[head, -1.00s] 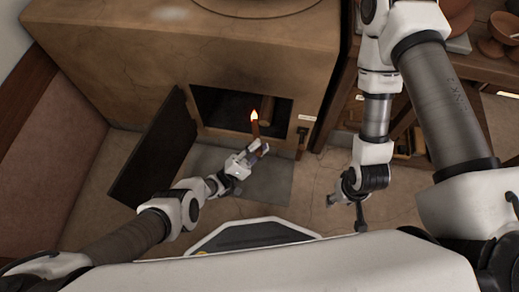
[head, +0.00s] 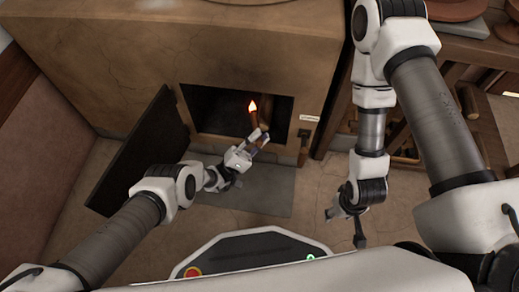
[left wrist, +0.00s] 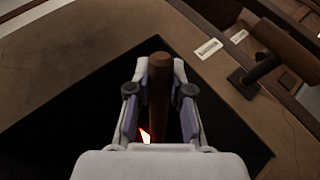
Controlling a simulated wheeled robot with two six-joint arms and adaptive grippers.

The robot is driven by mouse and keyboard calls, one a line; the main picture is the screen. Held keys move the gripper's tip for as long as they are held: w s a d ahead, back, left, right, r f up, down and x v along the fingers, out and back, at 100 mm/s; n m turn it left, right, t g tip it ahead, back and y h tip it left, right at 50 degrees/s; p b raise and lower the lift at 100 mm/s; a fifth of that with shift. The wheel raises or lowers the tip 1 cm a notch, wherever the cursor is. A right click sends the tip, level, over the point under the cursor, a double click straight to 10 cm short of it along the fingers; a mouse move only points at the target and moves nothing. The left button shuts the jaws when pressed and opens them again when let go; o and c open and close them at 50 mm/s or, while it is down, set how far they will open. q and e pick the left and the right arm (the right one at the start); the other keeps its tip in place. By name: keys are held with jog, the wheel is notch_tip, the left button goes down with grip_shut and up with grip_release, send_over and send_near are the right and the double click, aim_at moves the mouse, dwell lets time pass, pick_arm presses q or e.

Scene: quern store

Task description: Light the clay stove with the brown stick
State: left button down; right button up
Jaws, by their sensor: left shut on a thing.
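The clay stove (head: 130,60) fills the upper left of the head view. Its dark firebox opening (head: 215,112) faces me, with the black door (head: 140,152) swung open to the left. My left gripper (head: 258,142) is shut on the brown stick (head: 253,121) just in front of the opening. A flame (head: 252,106) burns at the stick's far end, seen against the opening. The left wrist view shows the stick (left wrist: 159,90) between the fingers, with a bit of flame (left wrist: 145,135) beside it. My right gripper (head: 345,222) hangs empty over the floor, fingers apart.
A brown log-like piece (head: 267,112) shows inside the opening, behind the stick. A small label (head: 309,118) and a dark fitting (head: 304,135) are right of the opening. A grey floor plate (head: 265,190) lies below. Wooden shelving (head: 465,50) with clay bowls stands at the right.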

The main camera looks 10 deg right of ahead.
aim_at(255, 121)
pick_arm(q)
jog(key=w+f+b, duration=0.1)
jog(key=w+b, duration=0.2)
jog(key=b, duration=0.1)
jog(key=w+f+b, duration=0.2)
jog(key=w+b, duration=0.2)
jog(key=b, duration=0.1)
jog(key=w+f+b, duration=0.1)
jog(key=w+b, duration=0.3)
jog(key=b, duration=0.1)
jog(key=shift+w+d+f, duration=0.1)
jog(key=shift+w+f, duration=0.15)
jog(key=shift+w+r+b, duration=0.1)
jog(key=shift+w+b, duration=0.4)
jog(key=shift+b, duration=0.2)
pick_arm(e)
notch_tip(255, 121, down, 16)
jog(key=w, duration=0.2)
jog(key=shift+f+t, duration=0.25)
jog(key=shift+t, duration=0.05)
jog(key=shift+d, duration=0.1)
